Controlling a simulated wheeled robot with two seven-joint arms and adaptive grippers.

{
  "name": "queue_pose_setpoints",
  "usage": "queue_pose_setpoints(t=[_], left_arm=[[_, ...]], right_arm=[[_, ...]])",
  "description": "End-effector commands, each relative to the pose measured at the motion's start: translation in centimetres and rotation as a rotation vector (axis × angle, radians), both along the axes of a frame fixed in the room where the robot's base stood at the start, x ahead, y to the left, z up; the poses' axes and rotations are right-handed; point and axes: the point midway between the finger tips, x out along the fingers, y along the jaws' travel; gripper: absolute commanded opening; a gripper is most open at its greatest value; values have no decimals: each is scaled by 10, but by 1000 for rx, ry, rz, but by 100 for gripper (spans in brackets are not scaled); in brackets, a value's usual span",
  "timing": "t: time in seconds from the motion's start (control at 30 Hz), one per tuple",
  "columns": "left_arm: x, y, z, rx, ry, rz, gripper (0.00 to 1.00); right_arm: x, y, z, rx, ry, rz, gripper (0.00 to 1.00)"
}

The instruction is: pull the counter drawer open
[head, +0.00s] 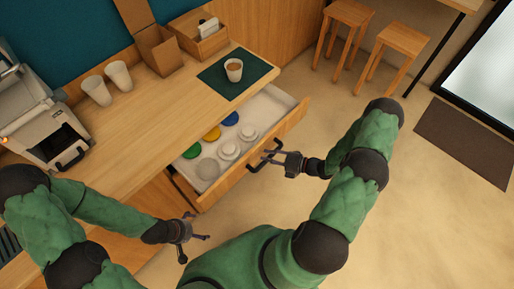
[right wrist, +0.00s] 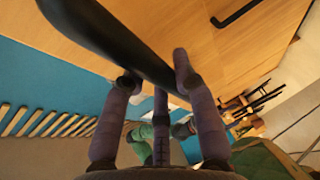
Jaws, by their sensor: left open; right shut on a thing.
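The counter drawer (head: 226,184) stands pulled out from under the wooden counter, and its white inside shows. Its dark bar handle (head: 254,165) is on the front panel. My right gripper (head: 274,157) is at this handle. In the right wrist view the black handle (right wrist: 108,38) runs between the fingers of the right gripper (right wrist: 156,82), which is shut on it. My left gripper (head: 192,231) is open and empty, low in front of the counter, apart from the drawer.
Inside the drawer lie blue, yellow and green round items (head: 211,133) and pale cup-like items (head: 228,151). On the counter are a filled cup (head: 234,70) on a dark mat, two white cups (head: 118,75), a wooden box and a coffee machine (head: 40,122).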

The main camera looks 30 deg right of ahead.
Motion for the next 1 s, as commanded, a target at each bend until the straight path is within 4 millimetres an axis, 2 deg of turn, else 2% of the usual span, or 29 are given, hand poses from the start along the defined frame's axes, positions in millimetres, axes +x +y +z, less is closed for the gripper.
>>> queue_pose_setpoints(t=[0.1, 0.3, 0.77, 0.8, 0.83, 1.0], left_arm=[[0, 0, 3, 0, 0, 0, 99], [0, 0, 5, 0, 1, 0, 99], [0, 0, 6, 0, 1, 0, 99], [0, 0, 6, 0, 1, 0, 99], [0, 0, 6, 0, 1, 1, 99], [0, 0, 6, 0, 1, 0, 99]], right_arm=[[-17, -7, 0, -2, 1, -3, 0], [-32, -13, 0, -2, -1, -2, 0], [-36, -14, -1, -4, -1, 0, 0], [-36, -14, -1, -4, -1, 0, 37], [-36, -14, -1, -4, -1, 0, 40], [-36, -14, -1, -3, -1, 0, 40]])
